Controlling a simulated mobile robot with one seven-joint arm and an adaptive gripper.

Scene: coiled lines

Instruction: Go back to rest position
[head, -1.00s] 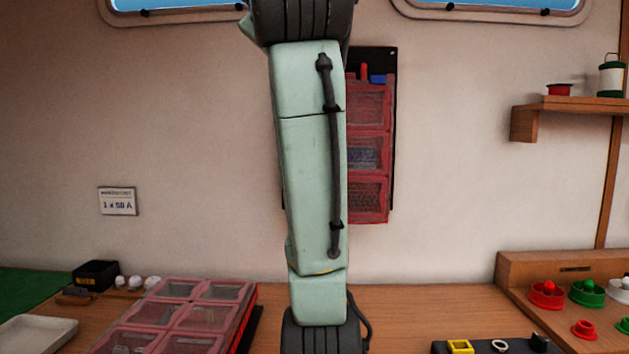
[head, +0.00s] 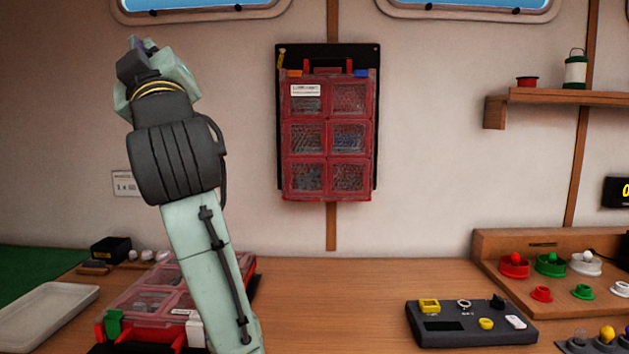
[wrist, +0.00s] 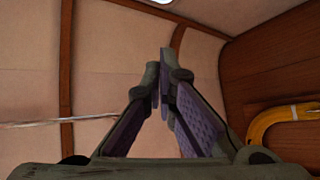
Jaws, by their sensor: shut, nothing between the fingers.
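My gripper (wrist: 160,88) shows in the wrist view with its two fingers meeting at the tips and nothing between them. It points at bare cream wall panels with dark wooden strips. In the head view my arm rises at the left, in front of the wall. The gripper's fingers cannot be made out there.
A red compartment case (head: 328,190) hangs on the wall. Another red case (head: 150,300) lies on the table (head: 330,290), partly behind my arm. A white tray (head: 45,310), a dark control box (head: 470,325) and a wooden shelf (head: 560,97) flank it. A yellow coil (wrist: 265,122) hangs at right in the wrist view.

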